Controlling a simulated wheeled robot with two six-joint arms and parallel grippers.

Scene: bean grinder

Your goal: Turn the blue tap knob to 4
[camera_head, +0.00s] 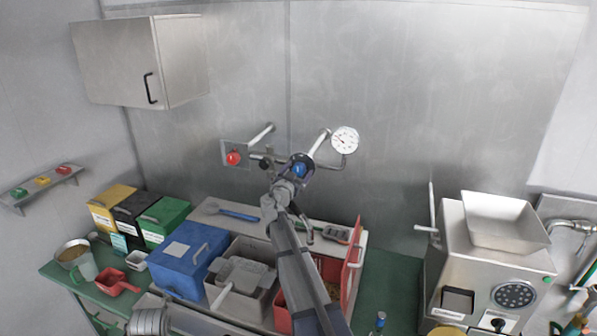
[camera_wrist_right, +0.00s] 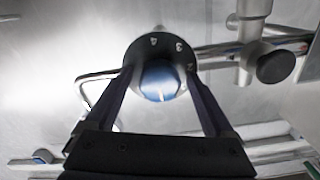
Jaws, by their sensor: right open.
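The blue tap knob (camera_head: 299,170) sits on the pipework at the back wall, in front of a dark round dial. In the right wrist view the blue knob (camera_wrist_right: 159,80) is in the middle, with a white mark low on its face. The dial (camera_wrist_right: 153,47) shows the figures 4 and 3 above the knob and another figure at its right. My right gripper (camera_head: 296,175) is open, with one finger on each side of the knob. I cannot tell whether the fingers touch it. My left gripper is not in view.
A red knob (camera_head: 233,158) and a round gauge (camera_head: 345,140) flank the blue knob. Below are a blue box (camera_head: 187,258), a grey bin (camera_head: 240,285) and a red-lidded bin (camera_head: 352,262). A steel grinder (camera_head: 492,260) stands at the right.

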